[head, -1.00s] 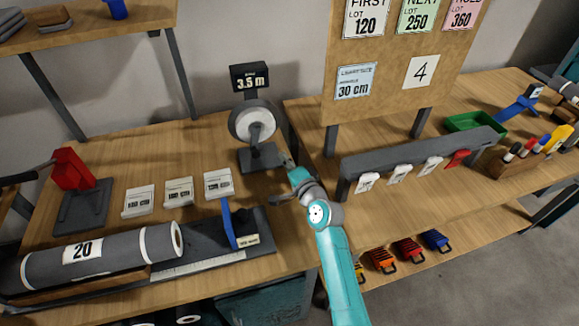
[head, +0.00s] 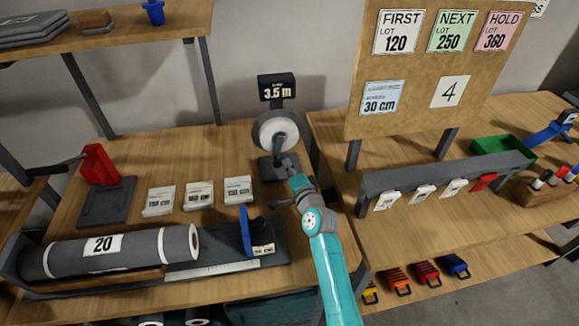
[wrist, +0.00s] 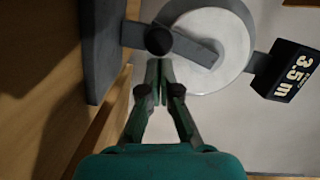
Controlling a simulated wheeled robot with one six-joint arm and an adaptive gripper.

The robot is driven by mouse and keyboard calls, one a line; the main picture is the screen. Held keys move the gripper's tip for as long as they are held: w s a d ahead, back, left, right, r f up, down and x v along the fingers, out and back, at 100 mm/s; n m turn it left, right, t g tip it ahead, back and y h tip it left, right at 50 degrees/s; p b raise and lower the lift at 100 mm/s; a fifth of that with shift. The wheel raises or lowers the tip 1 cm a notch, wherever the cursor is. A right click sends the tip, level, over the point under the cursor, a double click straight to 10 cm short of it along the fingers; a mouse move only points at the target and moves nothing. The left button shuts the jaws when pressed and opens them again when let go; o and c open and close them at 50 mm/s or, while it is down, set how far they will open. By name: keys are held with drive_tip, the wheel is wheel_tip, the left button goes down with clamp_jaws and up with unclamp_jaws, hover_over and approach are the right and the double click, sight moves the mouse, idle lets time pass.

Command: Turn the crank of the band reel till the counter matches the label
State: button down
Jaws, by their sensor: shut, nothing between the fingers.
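The band reel (head: 275,130) is a white disc with a grey rim on a dark stand. Its black counter (head: 277,87) above reads 3.5 m; the counter also shows in the wrist view (wrist: 292,72). In the wrist view the grey crank arm (wrist: 198,50) crosses the disc and ends in a dark round knob (wrist: 158,40). My gripper (head: 290,162) is at the reel's lower right in the head view. In the wrist view its fingers (wrist: 159,66) are shut and empty, tips just below the knob; I cannot tell whether they touch it.
A board (head: 425,110) at the right carries lot cards, a 30 cm card (head: 380,98) and a 4. Several white labels (head: 199,195) lie left of the reel. A grey roll (head: 140,250) marked 20 lies in front. A grey rail (head: 445,173) stands to the right.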

drive_tip(key=shift+s+a+m, duration=0.1)
drive_tip(key=shift+a+m, duration=0.2)
drive_tip(key=shift+m, duration=0.2)
